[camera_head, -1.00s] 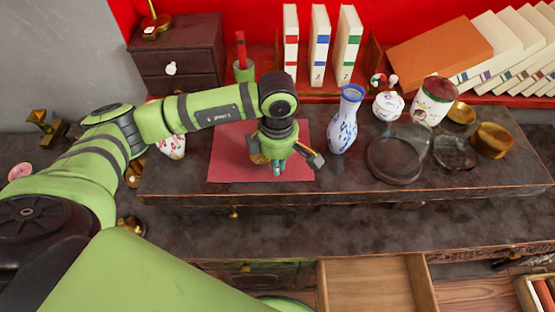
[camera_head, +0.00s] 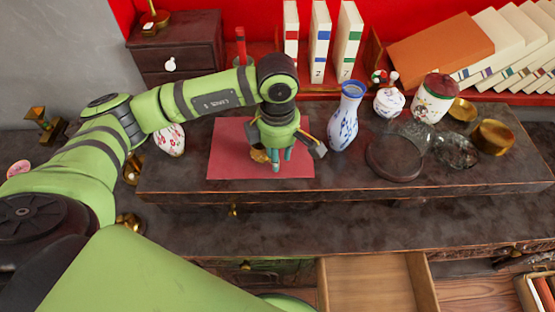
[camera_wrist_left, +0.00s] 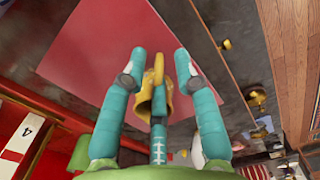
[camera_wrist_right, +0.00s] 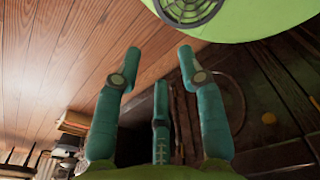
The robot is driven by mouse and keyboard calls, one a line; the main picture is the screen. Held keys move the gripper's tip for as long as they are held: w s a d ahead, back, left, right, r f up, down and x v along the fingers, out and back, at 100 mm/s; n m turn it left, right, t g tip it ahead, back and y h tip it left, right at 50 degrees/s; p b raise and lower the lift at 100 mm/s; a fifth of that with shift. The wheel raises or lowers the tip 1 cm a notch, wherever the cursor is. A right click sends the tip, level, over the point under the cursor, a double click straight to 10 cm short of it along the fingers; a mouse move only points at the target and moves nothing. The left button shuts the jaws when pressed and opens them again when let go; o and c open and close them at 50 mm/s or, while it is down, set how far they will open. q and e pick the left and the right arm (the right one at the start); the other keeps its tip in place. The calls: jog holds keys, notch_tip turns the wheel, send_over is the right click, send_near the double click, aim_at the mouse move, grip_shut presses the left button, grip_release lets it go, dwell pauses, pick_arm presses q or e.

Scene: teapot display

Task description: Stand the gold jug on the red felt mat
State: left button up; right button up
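The red felt mat (camera_head: 228,160) lies flat on the dark raised shelf, left of the blue and white vase. My left gripper (camera_head: 278,160) points down over the mat, its fingers spread. The gold jug (camera_head: 258,155) shows beside the fingers, over the mat and partly hidden by them. In the left wrist view the jug (camera_wrist_left: 157,95) is between the open teal fingers (camera_wrist_left: 157,62), with its handle toward the fingertips. Its base is hidden, so contact with the mat is hard to see. My right gripper (camera_wrist_right: 157,62) is open and empty above a wooden floor.
The blue and white vase (camera_head: 346,118) stands close right of the mat. A floral white pot (camera_head: 170,140) is at its left. An open drawer (camera_head: 375,285) is below.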

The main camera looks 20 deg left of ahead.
pick_arm(q)
notch_tip(320, 180, up, 10)
jog(key=b, duration=0.2)
jog(key=shift+f, duration=0.2)
dwell(0.3)
